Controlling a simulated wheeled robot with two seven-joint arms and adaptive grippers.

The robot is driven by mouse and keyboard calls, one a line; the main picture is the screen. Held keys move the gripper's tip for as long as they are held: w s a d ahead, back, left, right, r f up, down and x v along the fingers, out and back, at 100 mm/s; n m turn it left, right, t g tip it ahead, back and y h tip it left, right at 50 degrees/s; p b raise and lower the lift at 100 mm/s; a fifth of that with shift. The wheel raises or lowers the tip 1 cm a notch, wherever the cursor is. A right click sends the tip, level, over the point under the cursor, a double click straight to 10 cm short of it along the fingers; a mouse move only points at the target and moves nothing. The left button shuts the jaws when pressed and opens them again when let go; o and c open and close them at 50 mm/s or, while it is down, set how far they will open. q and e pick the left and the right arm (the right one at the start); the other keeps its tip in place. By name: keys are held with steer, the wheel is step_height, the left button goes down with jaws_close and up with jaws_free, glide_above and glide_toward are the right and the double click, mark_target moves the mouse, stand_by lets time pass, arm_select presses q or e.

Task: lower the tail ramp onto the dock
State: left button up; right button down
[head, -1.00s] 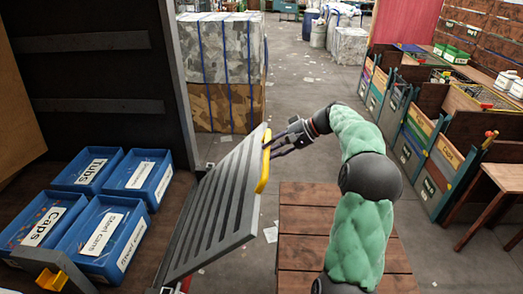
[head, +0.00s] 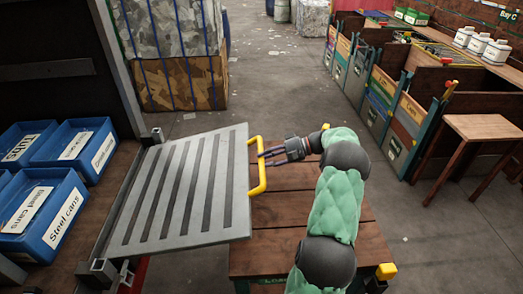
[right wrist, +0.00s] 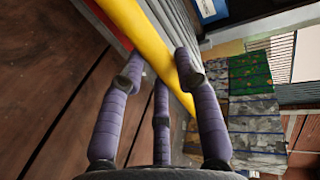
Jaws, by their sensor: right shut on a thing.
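The tail ramp (head: 180,190) is a grey slotted plate hinged at the truck bed on the left. It lies close to level, its free edge beside and over the left side of the dock (head: 300,222), a brown plank platform. I cannot tell whether it touches the planks. A yellow handle (head: 261,165) stands on the free edge. My right gripper (head: 266,157) is shut on this handle. In the right wrist view, the purple fingers (right wrist: 160,75) close around the yellow bar (right wrist: 148,32), with brown planks (right wrist: 50,120) to the left. My left gripper is not in view.
Blue labelled bins (head: 55,215) stand in the truck bed at the left. Wrapped bales (head: 175,50) stand behind the ramp. Sorting bins (head: 385,105) and a wooden stool (head: 485,130) are at the right. The floor between them is mostly clear.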

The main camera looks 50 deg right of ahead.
steer(key=f, duration=0.2)
steer(key=s+f+b, duration=0.1)
steer(key=f, duration=0.2)
steer(key=d+f+b, duration=0.1)
steer(key=f, duration=0.1)
steer(key=shift+s+d+f, duration=0.1)
steer(key=shift+s+f, duration=0.05)
steer(key=shift+f, duration=0.1)
steer(key=c, duration=0.9)
jaws_free()
steer(key=v, duration=1.2)
